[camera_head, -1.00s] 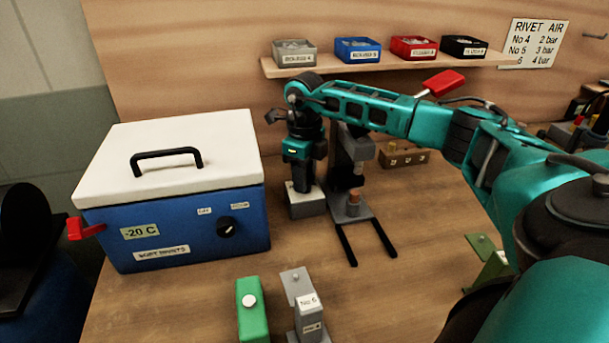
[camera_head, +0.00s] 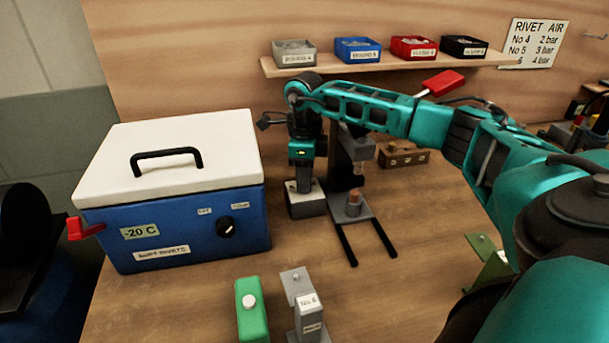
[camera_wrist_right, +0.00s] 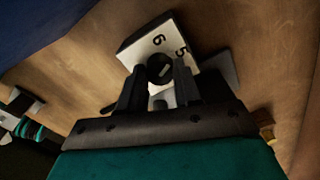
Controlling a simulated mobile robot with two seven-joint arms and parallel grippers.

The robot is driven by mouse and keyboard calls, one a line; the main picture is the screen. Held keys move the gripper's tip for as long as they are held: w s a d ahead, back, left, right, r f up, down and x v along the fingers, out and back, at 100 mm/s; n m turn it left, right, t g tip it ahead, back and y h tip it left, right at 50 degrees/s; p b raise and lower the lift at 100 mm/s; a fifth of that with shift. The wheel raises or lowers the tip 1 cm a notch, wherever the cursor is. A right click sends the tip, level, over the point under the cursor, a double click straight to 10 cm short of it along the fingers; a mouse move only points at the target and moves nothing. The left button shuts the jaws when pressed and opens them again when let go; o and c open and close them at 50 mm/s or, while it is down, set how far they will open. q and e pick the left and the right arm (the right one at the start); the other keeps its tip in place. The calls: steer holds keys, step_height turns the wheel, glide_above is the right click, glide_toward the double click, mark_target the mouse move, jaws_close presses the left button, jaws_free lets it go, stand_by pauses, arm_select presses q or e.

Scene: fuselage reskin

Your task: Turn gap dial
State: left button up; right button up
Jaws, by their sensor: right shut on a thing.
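The gap dial (camera_wrist_right: 160,69) is a round dark knob with a light pointer mark. It sits on the white face (camera_wrist_right: 150,42) of a small block, with the numbers 6 and 5 printed beside it. The block (camera_head: 306,204) also shows in the head view, beside the dark press (camera_head: 345,165). My right gripper (camera_wrist_right: 160,75) points down at the block from above. Its two fingers are shut on the dial, one on each side. In the head view the right gripper (camera_head: 304,185) hides the dial. My left gripper is in neither view.
A blue cooler (camera_head: 190,240) with a white lid stands at left. A green block (camera_head: 251,315) and a grey gauge block (camera_head: 305,315) stand in front. Two dark rails (camera_head: 367,243) extend from the press. A shelf (camera_head: 500,60) with several bins is behind.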

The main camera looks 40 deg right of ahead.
steer(key=o, duration=1)
steer(key=shift+o, duration=0.2)
steer(key=shift+r, duration=0.1)
step_height(320, 180, up, 13)
